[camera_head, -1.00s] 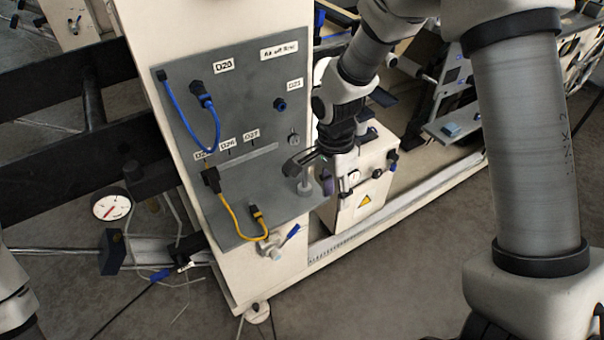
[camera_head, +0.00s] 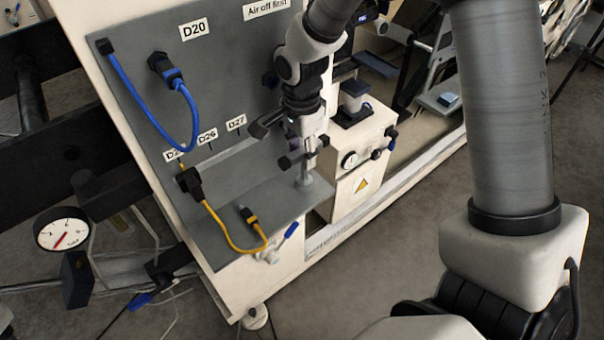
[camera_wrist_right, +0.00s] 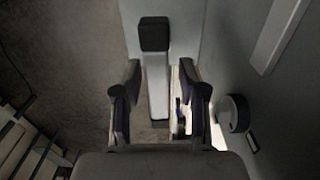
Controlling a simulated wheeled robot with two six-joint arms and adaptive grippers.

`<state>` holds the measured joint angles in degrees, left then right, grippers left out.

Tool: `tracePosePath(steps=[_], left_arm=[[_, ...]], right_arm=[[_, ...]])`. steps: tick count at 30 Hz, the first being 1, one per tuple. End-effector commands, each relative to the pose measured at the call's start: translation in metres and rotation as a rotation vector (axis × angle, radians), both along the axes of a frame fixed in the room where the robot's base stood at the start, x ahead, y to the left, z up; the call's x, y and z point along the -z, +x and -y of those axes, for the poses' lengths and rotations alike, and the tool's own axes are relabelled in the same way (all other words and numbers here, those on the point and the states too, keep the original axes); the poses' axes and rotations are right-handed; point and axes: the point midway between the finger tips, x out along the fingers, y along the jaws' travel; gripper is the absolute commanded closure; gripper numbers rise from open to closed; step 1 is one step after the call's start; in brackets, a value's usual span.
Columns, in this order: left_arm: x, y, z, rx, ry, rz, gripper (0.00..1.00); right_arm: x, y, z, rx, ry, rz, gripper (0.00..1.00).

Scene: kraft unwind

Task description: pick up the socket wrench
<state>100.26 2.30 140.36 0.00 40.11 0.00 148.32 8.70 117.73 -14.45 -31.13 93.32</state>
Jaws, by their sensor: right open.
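An upright pale post with a dark crossbar (camera_head: 305,172) stands on the grey shelf of the machine; it looks like the socket wrench, though I cannot be sure. My right gripper (camera_head: 291,138) is above and around the top of this post, pointing down, its fingers partly confused with the crossbar. In the right wrist view my right gripper (camera_wrist_right: 158,105) is open. A pale bar with a black square end (camera_wrist_right: 155,38) shows between and beyond its fingers, with a gap on the left. Contact cannot be seen. My left gripper is out of view.
The grey panel (camera_head: 135,92) with a blue cable (camera_head: 128,92) and yellow cable (camera_head: 222,228) is left of the gripper. A white box (camera_head: 362,180) with a warning triangle stands close right. A round gauge (camera_head: 62,230) is far left.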

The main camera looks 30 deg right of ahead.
Motion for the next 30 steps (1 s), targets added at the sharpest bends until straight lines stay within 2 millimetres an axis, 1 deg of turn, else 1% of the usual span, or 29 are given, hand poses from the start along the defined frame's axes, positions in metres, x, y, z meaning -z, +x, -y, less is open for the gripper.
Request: tracePosePath(steps=[5, 7, 10, 15, 16, 17, 18, 19, 30], left_arm=[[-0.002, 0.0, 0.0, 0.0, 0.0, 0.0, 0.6], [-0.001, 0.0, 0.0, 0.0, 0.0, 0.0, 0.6], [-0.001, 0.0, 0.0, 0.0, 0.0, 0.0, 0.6], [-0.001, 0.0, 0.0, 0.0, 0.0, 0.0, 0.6], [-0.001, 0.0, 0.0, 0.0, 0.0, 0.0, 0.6], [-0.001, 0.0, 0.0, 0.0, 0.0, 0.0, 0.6], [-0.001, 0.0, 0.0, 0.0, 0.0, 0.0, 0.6], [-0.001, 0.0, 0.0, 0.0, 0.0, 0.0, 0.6], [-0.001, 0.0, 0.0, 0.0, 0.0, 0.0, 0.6]], right_arm=[[0.03, 0.0, 0.007, 0.001, 0.002, -0.005, 0.58], [0.042, 0.0, 0.007, 0.0, 0.001, -0.004, 0.58], [0.049, 0.0, 0.006, 0.0, 0.001, -0.001, 0.58], [0.049, 0.0, 0.006, 0.0, 0.001, 0.001, 0.58], [0.049, 0.0, 0.006, 0.0, 0.001, 0.001, 0.65], [0.049, 0.0, 0.006, 0.0, 0.001, 0.001, 0.76], [0.049, 0.0, 0.006, 0.0, 0.001, 0.001, 0.9], [0.049, 0.0, 0.006, 0.0, 0.001, 0.001, 1.0], [0.049, 0.0, 0.006, 0.0, 0.001, 0.001, 1.0]])
